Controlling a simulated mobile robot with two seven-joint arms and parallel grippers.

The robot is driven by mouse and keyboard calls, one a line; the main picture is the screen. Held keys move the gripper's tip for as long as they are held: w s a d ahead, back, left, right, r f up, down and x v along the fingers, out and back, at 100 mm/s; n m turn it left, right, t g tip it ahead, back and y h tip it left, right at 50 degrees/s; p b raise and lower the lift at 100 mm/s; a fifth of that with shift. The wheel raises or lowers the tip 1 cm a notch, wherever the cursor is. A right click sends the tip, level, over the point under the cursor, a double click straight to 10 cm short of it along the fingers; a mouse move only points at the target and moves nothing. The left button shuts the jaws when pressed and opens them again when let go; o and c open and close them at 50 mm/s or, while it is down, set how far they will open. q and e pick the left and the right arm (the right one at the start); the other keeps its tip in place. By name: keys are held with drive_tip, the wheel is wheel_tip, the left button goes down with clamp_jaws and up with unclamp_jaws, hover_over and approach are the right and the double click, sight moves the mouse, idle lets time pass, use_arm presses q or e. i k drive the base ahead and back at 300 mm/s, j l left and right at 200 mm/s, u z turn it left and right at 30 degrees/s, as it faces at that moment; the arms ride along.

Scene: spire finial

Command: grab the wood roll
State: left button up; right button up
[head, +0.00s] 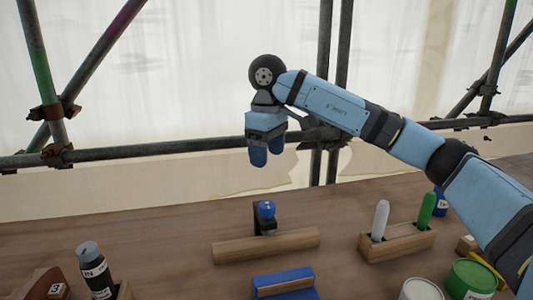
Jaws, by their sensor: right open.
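The wood roll (240,248), a long light-brown wooden piece, lies crosswise on the wooden table in the lower middle of the head view. My right gripper (267,158) hangs above and beyond it, fingers pointing down. It appears empty and clear of the table. Its two blue fingers look close together from this angle, with a small gap hard to make out. My left gripper is out of view.
A black item with a blue top (266,210) stands just behind the roll. A blue block (283,277) is in front. A wooden holder (397,243) with white and green sticks stands right; a dark bottle (97,270) stands left. Scaffold pipes (180,147) run behind.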

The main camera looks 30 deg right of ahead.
sight(283, 241)
drive_tip(key=k, duration=1)
